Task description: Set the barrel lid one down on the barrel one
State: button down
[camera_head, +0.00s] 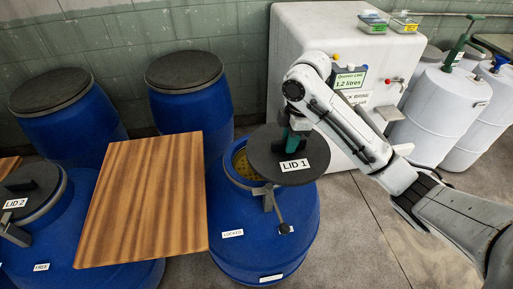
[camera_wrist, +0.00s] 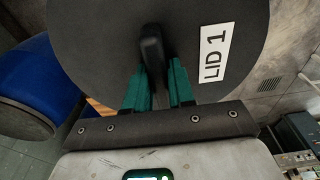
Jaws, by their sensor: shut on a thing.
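Barrel lid one (camera_head: 270,150) is a dark round disc with a white "LID 1" label, and it also fills the upper wrist view (camera_wrist: 95,50). My gripper (camera_head: 297,127) is shut on the lid's dark handle (camera_wrist: 152,50), with green fingers on both sides of it in the wrist view. The blue barrel (camera_head: 235,215) under the lid, which I take as barrel one, is open, with a yellowish inside at the left of its mouth. The lid appears above it and shifted right of the mouth, hiding much of the opening; the exact gap cannot be told.
A lever clamp (camera_head: 270,195) on the barrel's ring stands near a "LOCKED" label. A wooden board (camera_head: 145,200) lies left. Another barrel with lid 2 (camera_head: 28,190) stands far left. Two closed blue barrels (camera_head: 190,105) stand behind. A white machine (camera_head: 315,60) and white drums (camera_head: 435,110) stand right.

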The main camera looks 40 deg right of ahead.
aim_at(270, 133)
jog(key=w+f+b, duration=0.1)
jog(key=w, duration=0.1)
jog(key=w+f+b, duration=0.1)
jog(key=w, duration=0.2)
jog(key=w+f+b, duration=0.1)
jog(key=w+f, duration=0.1)
jog(key=w, duration=0.1)
jog(key=shift+d, duration=0.25)
jog(key=shift+w+d+f+b, duration=0.1)
jog(key=shift+w+f+b, duration=0.55)
jog(key=shift+f, duration=0.75)
jog(key=shift+w+d+f+b, duration=0.15)
jog(key=shift+w+f+b, duration=0.35)
jog(key=shift+w+f, duration=0.65)
jog(key=shift+w+d+f+b, duration=0.1)
jog(key=shift+w+f+b, duration=0.4)
jog(key=shift+f, duration=1.15)
jog(key=shift+f, duration=0.6)
jog(key=c, duration=1)
grip_release()
jog(key=shift+s, duration=0.1)
jog(key=shift+o, duration=0.2)
jog(key=shift+r, duration=0.1)
jog(key=r, duration=0.4)
jog(key=r+p, duration=0.1)
jog(key=r, duration=0.3)
jog(key=d+r+p, duration=0.1)
jog(key=r, duration=0.4)
jog(key=shift+s+d, duration=0.1)
jog(key=shift+s, duration=0.3)
